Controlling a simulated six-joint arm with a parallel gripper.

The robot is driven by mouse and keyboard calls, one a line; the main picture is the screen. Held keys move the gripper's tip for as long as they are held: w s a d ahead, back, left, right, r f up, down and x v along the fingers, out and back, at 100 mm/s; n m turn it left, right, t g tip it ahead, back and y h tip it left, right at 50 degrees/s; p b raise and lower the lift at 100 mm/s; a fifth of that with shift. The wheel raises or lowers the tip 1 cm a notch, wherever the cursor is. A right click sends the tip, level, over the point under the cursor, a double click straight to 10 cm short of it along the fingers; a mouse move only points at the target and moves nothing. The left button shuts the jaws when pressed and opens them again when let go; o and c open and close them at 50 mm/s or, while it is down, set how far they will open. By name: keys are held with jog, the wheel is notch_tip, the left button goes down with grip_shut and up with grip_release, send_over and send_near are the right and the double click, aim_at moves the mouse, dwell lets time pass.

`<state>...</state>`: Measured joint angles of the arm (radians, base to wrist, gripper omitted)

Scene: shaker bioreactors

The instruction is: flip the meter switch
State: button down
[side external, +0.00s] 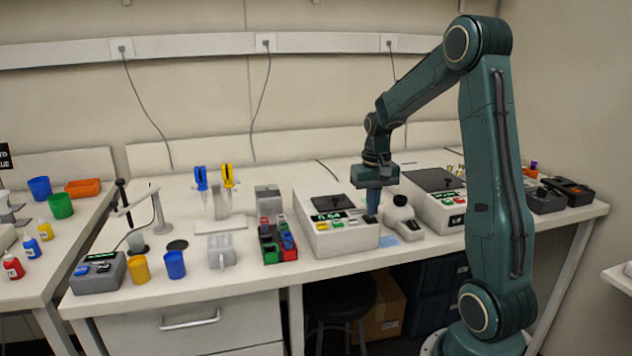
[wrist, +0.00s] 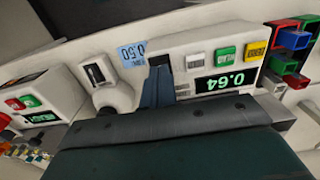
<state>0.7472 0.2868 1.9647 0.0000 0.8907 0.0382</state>
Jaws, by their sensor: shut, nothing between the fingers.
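A white instrument (side external: 340,238) with a lit display and coloured buttons stands mid-bench. In the wrist view its panel (wrist: 196,44) appears upside down, with the display (wrist: 224,83) reading 0.64 and grey, green and yellow buttons. My gripper (side external: 372,208) points down, shut and empty, at the right end of this instrument. In the wrist view its fingers (wrist: 158,85) lie beside the display and cover part of the panel. I cannot make out a switch there or tell whether the fingers touch the panel. A grey box (side external: 97,271) with a small display stands at the bench's left front.
A second white instrument (side external: 433,203) stands further right. A rack of coloured blocks (side external: 277,242) is left of the first instrument.

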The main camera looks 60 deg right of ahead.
jog(key=shift+f, duration=0.55)
dwell(0.5)
jog(key=shift+r, duration=3.5)
